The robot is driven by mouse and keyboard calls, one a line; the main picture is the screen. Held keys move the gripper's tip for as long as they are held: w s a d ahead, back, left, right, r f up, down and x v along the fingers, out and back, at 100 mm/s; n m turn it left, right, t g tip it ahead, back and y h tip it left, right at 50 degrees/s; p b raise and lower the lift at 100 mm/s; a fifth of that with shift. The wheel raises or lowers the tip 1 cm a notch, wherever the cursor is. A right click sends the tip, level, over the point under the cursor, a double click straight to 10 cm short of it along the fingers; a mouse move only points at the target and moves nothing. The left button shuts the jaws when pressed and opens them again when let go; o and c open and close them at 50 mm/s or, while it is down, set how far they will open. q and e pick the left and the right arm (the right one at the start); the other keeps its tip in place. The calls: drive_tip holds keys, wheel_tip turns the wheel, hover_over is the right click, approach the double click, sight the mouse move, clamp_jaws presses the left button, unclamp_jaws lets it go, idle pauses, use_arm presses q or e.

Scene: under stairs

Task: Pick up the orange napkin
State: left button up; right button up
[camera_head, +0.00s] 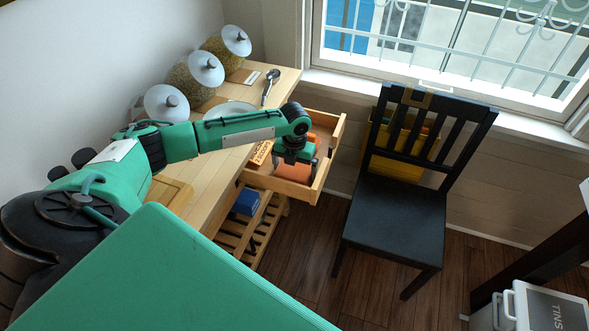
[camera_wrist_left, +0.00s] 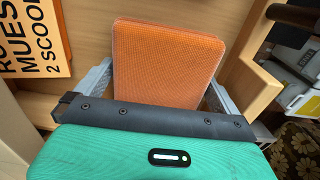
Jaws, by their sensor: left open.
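The orange napkin (camera_head: 293,172) lies in the open wooden drawer, partly hidden by my left gripper (camera_head: 295,158). In the left wrist view the napkin (camera_wrist_left: 168,58) looks like a flat, folded orange rectangle. Its near end is hidden behind the dark edge of my gripper. The grey fingers of my left gripper (camera_wrist_left: 158,88) show on either side of the napkin, spread apart. I cannot tell whether they touch it. My right gripper is not in view.
The drawer (camera_head: 333,146) sticks out from the wooden desk (camera_head: 183,167), its side wall close to my gripper. An orange printed box (camera_wrist_left: 38,38) lies left of the napkin. A black chair (camera_head: 393,217) stands to the right. Jars with white lids (camera_head: 167,103) stand on the desk.

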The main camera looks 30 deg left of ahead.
sight(295, 167)
use_arm(q)
drive_tip(key=c, duration=0.6)
drive_tip(key=shift+r, duration=0.1)
drive_tip(key=shift+r+b, duration=1.2)
drive_tip(key=shift+r, duration=8.75)
